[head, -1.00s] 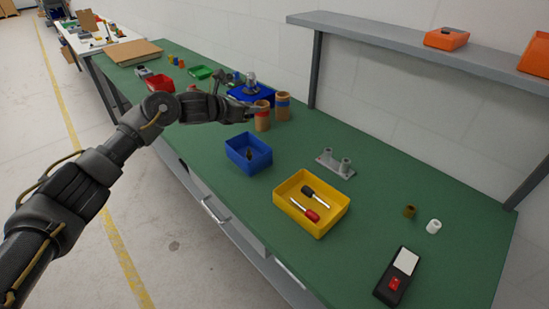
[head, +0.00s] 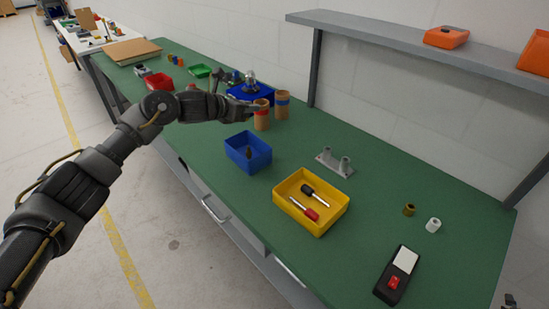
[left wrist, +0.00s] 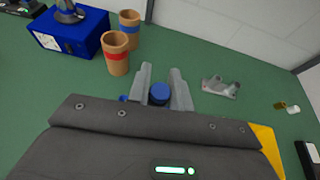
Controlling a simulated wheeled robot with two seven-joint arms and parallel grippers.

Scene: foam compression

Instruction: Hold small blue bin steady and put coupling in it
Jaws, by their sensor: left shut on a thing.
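The small blue bin (head: 247,153) stands on the green bench and holds a small dark piece. My left gripper (head: 256,107) is over the bench behind the bin, in front of the tan cups. In the left wrist view, its fingers (left wrist: 160,84) are shut on a dark round thing with a blue top (left wrist: 159,92). A brass-coloured short cylinder (head: 409,209) and a white hollow cylinder (head: 433,225) stand at the right; I cannot tell which is the coupling. A dark shape at the bottom right corner seems to be part of my right gripper (head: 511,301).
A yellow bin (head: 311,226) with two screwdrivers stands right of the blue bin. A black device (head: 398,276) lies at the front right. A shelf (head: 420,50) overhangs the back.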

